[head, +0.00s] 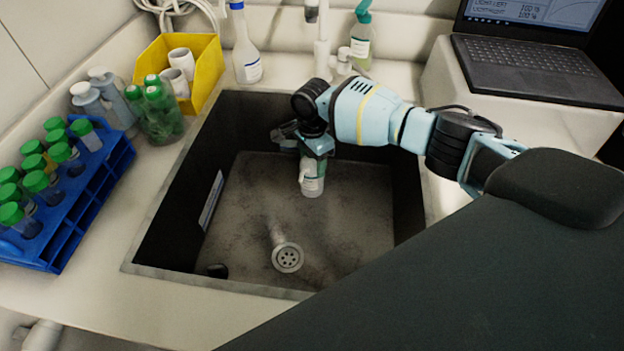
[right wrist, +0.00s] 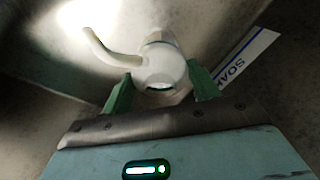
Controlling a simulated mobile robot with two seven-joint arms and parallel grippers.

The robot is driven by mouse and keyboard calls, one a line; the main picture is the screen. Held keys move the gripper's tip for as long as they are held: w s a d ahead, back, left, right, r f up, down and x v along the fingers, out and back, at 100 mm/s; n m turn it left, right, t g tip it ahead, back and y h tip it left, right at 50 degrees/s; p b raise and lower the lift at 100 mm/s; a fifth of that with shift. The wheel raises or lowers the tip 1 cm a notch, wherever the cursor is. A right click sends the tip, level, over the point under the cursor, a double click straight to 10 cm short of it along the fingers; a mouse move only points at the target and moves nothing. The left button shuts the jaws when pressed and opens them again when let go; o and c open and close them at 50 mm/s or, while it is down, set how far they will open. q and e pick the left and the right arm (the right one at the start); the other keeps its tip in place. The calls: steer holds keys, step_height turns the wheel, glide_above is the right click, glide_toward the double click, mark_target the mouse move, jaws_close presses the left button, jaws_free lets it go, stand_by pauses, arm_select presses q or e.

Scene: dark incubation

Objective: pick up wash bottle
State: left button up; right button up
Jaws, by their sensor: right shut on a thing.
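The wash bottle (head: 312,180) is a small white bottle with a label, upright in my right gripper over the sink. In the right wrist view the white bottle top (right wrist: 160,65) with its curved spout sits between the two green fingers. My right gripper (head: 315,150) is shut on it from above; in the right wrist view the fingers (right wrist: 160,92) flank its neck. The bottle's shadow falls on the sink floor; I cannot tell whether its base touches it. My left gripper is not in view.
The dark sink (head: 345,245) has raised walls and a drain (head: 288,257). A laptop (head: 530,60) sits at the back right. A label strip (head: 211,201) leans on the left wall.

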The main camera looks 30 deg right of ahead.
steer(key=shift+c, duration=1)
steer(key=shift+r, duration=0.15)
